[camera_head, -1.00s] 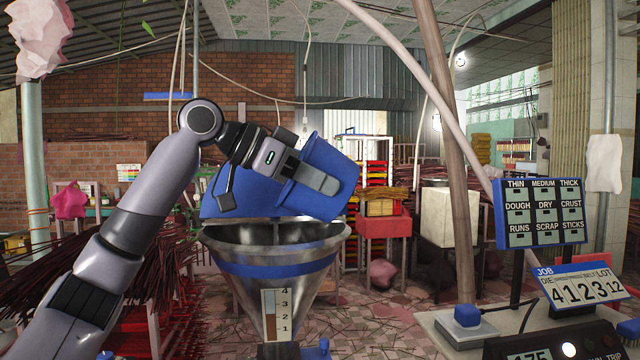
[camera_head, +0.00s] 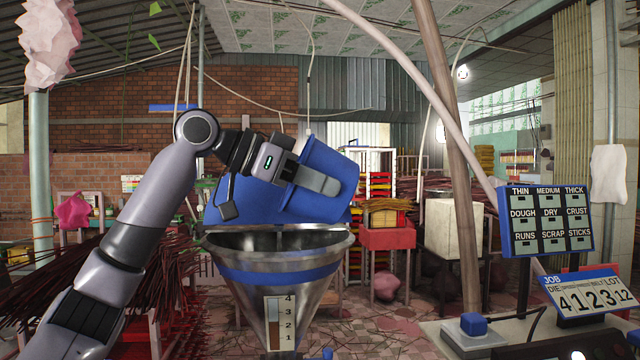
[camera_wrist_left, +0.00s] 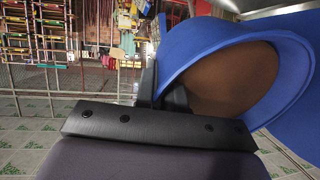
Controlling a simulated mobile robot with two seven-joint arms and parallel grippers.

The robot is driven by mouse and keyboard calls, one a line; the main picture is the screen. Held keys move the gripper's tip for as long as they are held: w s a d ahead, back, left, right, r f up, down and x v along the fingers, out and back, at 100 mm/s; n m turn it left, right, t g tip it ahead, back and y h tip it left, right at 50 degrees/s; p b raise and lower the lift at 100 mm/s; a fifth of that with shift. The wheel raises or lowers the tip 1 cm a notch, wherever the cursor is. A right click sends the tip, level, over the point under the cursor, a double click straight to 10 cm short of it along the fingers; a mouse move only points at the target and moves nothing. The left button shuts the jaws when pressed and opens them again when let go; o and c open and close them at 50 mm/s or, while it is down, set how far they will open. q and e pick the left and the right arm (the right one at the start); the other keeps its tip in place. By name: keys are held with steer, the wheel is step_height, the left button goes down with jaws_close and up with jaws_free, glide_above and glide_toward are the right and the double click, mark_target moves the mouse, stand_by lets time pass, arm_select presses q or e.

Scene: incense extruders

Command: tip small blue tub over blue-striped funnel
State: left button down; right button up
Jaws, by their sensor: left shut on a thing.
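The small blue tub (camera_head: 328,162) is held tilted above the funnel in the head view, with a blue part reaching down to the left behind my gripper. My left gripper (camera_head: 322,182) is shut on the tub. In the left wrist view, the tub (camera_wrist_left: 185,50) shows its open mouth with brown inside; I cannot tell whether anything is pouring. The blue-striped funnel (camera_head: 280,274) is a metal cone with a blue band and a numbered gauge, upright directly below the tub. Its inside is mostly hidden. My right gripper is not in view.
A blue-framed button panel (camera_head: 546,222) and a number sign (camera_head: 582,292) stand at the right. A wooden post (camera_head: 455,150) rises right of the funnel. A red crate stand (camera_head: 388,237) is behind. Incense bundles (camera_head: 150,265) lie at the left behind my arm.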

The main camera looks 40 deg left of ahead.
arm_select(q)
steer(key=shift+r, duration=0.15)
steer(key=shift+s+a+t+b, duration=0.15)
steer(key=shift+t+b, duration=0.15)
steer(key=shift+b, duration=0.35)
steer(key=shift+r+h, duration=0.25)
steer(key=shift+h, duration=0.05)
stand_by(0.8)
steer(key=shift+s+a+t+b, duration=0.15)
steer(key=shift+t+b, duration=0.35)
steer(key=shift+b, duration=0.3)
steer(key=shift+s+r, duration=0.1)
steer(key=shift+r, duration=0.15)
stand_by(0.5)
